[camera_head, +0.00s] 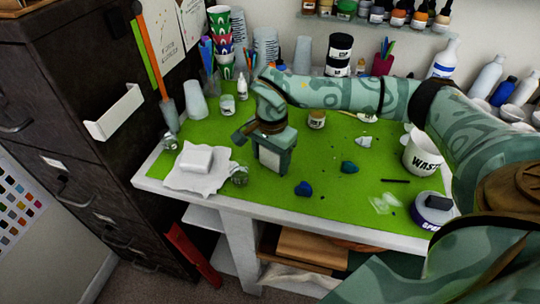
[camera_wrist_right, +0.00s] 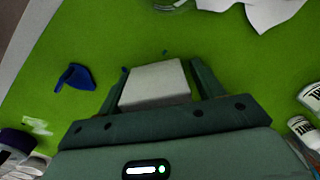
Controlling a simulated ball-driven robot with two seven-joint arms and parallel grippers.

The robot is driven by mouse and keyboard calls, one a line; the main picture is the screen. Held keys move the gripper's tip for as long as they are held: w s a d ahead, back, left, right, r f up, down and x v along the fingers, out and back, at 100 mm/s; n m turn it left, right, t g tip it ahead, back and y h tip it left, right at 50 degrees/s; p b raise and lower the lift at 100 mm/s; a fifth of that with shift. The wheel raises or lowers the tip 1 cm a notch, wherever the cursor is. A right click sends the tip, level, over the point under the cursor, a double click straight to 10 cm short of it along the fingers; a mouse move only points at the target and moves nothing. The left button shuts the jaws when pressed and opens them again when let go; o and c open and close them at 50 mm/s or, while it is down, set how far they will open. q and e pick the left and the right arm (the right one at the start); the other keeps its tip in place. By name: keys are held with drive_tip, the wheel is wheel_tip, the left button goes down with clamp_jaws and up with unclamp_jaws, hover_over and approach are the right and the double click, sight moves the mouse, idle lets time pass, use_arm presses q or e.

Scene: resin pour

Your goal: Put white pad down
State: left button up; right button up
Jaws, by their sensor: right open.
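A white pad (camera_wrist_right: 155,84) lies between the two fingers of my right gripper (camera_wrist_right: 158,78) in the wrist view, over the green mat. In the head view my right gripper (camera_head: 272,170) points down at the middle-left of the table, and the pad's pale face (camera_head: 269,158) shows between its fingers. The right gripper is open; whether a finger touches the pad, or the pad rests on the mat, I cannot tell. My left gripper is not in view.
A white block (camera_head: 196,157) sits on crumpled white paper (camera_head: 190,182) at the left, with a small glass jar (camera_head: 239,175) beside it. Blue lumps (camera_head: 303,188) lie right of the gripper. A waste cup (camera_head: 421,155) stands at the right. Green mat (camera_head: 270,205) in front is clear.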

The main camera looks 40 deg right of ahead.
drive_tip(key=shift+s+f, duration=0.4)
drive_tip(key=shift+f, duration=0.05)
drive_tip(key=r+p, duration=0.1)
drive_tip(key=r, duration=0.5)
drive_tip(key=r+p, duration=0.2)
drive_tip(key=r, duration=0.5)
drive_tip(key=shift+w+d+r, duration=0.1)
drive_tip(key=shift+w, duration=0.1)
